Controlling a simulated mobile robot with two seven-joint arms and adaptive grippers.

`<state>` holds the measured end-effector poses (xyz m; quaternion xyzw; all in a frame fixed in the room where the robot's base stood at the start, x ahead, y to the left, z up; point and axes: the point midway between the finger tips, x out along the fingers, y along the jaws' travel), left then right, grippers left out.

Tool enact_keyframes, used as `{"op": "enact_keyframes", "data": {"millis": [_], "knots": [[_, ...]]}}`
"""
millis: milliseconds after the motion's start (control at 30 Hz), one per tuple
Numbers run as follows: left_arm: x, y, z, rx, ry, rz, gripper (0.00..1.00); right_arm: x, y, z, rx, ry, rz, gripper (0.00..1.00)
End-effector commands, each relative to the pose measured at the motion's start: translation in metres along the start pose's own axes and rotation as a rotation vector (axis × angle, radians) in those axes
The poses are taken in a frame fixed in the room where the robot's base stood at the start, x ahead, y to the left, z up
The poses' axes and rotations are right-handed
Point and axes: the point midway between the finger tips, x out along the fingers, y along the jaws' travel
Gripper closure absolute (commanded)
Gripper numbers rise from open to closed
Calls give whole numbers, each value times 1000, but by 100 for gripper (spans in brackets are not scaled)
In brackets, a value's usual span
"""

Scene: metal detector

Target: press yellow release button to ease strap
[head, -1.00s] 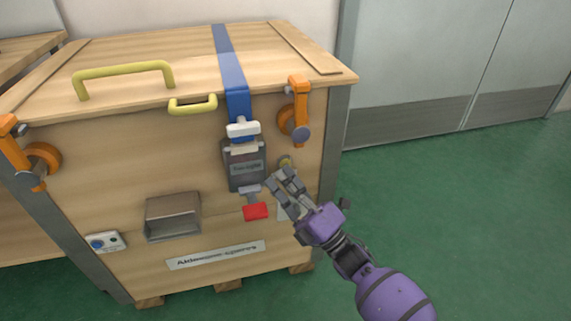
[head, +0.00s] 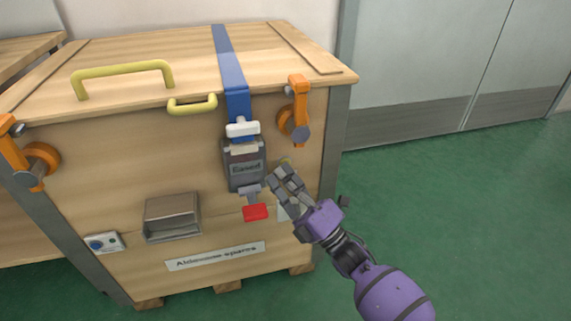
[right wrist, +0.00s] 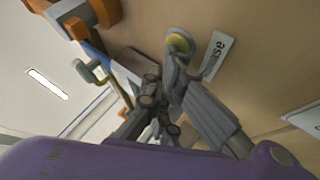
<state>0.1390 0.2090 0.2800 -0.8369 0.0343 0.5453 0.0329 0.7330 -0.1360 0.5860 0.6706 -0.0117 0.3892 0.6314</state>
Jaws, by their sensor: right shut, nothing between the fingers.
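The blue strap (head: 231,68) runs over the wooden crate's lid and down to a grey buckle box (head: 241,178) on its front. The box's small display reads "Eased". The yellow button (head: 285,161) sits right of the box, partly hidden by my right gripper (head: 279,177). In the right wrist view the round yellow button (right wrist: 179,43) shows just beyond a fingertip; I cannot tell if they touch. My right gripper is shut and empty. My left gripper is out of view.
The wooden crate (head: 110,205) has yellow handles (head: 122,70) and orange clamps (head: 299,110) at its corners. A red tab (head: 255,212) hangs below the buckle box. A metal pocket (head: 172,216) is left of it. Green floor (head: 460,210) is clear at the right.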

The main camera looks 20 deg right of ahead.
Motion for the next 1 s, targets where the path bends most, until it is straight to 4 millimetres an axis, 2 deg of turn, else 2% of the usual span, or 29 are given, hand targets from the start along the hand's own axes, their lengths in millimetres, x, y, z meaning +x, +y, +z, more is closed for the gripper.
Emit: {"op": "enact_keyframes", "data": {"millis": [267, 633, 1000], "knots": [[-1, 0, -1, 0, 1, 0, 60, 1, 1, 0, 0, 0, 2, 100], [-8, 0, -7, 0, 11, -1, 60, -11, 9, -8, -1, 0, 1, 100], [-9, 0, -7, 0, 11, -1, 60, -14, 10, -10, 0, 0, 0, 100]]}}
